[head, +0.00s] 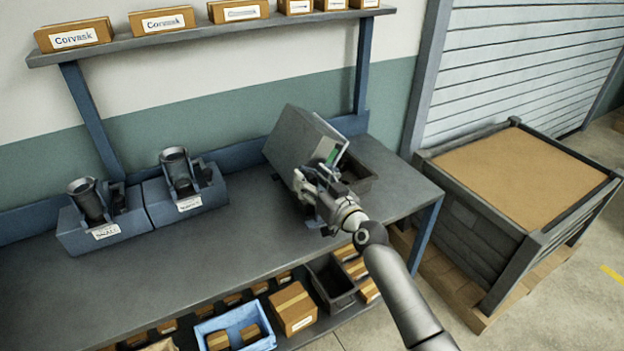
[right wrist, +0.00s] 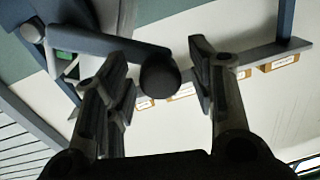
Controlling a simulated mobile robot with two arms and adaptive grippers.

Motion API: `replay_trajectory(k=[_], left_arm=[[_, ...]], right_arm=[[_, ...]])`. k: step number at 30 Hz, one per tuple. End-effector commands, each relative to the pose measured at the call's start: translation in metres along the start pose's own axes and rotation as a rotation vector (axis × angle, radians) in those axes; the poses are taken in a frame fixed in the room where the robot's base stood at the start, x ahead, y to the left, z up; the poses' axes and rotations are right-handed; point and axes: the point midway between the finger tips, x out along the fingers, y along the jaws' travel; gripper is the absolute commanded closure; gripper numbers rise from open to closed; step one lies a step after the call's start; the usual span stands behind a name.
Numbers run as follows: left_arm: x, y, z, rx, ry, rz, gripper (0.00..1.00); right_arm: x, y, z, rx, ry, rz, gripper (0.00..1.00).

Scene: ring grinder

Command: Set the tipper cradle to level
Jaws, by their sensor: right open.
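A grey box-like unit (head: 297,143), which I take to be the tipper cradle, sits tilted at the right end of the workbench. A green patch (head: 331,157) shows on its right side. My right gripper (head: 318,181) is in front of its lower right part and hides some of it. In the right wrist view, a dark bar (right wrist: 105,45) ends in a round knob (right wrist: 159,76). The knob appears between the open fingers of my right gripper (right wrist: 158,62); I see no clear contact. My left gripper is not in view.
Two blue blocks with dark cups (head: 90,205) (head: 178,172) stand on the workbench (head: 235,245) at left. A dark tray (head: 375,165) is beside the grey unit. A shelf (head: 200,35) with cartons runs above. A large crate (head: 480,235) stands right. The bench's middle is clear.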

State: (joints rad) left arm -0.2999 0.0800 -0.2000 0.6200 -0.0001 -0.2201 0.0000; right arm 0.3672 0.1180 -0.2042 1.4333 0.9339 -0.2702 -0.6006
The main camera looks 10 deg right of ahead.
Motion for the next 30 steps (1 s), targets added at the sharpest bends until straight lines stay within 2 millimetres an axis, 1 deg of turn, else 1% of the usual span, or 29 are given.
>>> replay_trajectory(k=[4,5,16,25,30], left_arm=[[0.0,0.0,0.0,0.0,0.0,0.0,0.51],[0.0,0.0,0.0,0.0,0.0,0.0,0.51],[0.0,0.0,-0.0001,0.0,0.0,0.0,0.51],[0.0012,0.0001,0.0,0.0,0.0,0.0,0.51],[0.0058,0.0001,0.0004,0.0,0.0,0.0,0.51]], right_arm=[[0.0,-0.0001,0.0,0.0,0.0,0.0,0.49],[-0.0001,-0.0001,0.0,0.0,0.0,0.0,0.51],[-0.0003,0.0001,0.0001,0.0,0.0,0.0,0.99],[-0.0003,-0.0002,0.0015,-0.01,-0.001,0.0,1.0],[-0.0003,-0.002,0.0073,-0.06,-0.005,0.0,1.0]])
